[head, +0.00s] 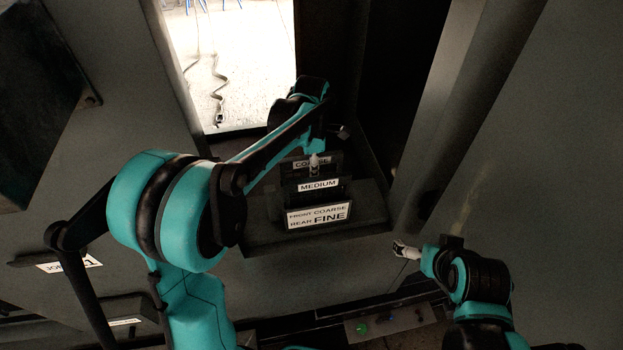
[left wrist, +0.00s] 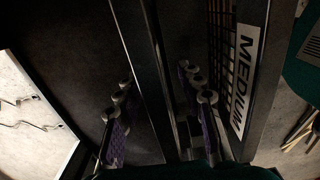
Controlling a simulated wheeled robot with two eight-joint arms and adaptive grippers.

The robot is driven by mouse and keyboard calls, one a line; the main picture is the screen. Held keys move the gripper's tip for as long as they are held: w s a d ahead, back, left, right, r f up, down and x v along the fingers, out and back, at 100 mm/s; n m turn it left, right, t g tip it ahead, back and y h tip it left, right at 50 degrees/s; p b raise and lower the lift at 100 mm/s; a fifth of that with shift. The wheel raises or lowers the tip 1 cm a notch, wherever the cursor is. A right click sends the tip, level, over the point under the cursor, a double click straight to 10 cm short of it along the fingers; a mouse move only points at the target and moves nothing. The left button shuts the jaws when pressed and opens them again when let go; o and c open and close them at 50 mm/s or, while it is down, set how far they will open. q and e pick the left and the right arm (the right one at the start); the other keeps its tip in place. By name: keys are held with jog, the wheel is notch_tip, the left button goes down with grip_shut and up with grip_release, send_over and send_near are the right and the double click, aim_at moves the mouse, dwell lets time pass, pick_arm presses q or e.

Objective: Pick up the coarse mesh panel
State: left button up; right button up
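The coarse mesh panel, with its "COARSE" label (head: 301,164), stands at the back of a dark rack in the head view, behind the "MEDIUM" panel (head: 318,185). My left gripper (head: 315,163) reaches down over it and covers part of the label. In the left wrist view, my left gripper (left wrist: 160,110) has its fingers apart, one on each side of a dark upright panel frame (left wrist: 148,75) seen nearly edge-on. The "MEDIUM" panel (left wrist: 243,80) is to the right of the fingers. My right gripper (head: 405,250) is right of the rack, its finger gap too small to judge.
The rack (head: 300,238) carries a front label reading "FRONT COARSE REAR FINE" (head: 318,216). A bright opening (head: 240,60) lies behind it. Dark enclosure walls (head: 500,130) stand to the right. A small panel with coloured buttons (head: 385,322) is at the bottom.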

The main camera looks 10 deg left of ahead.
pick_arm(q)
jog(key=shift+s, duration=0.1)
jog(key=shift+c, duration=0.3)
grip_shut()
jog(key=shift+r, duration=0.1)
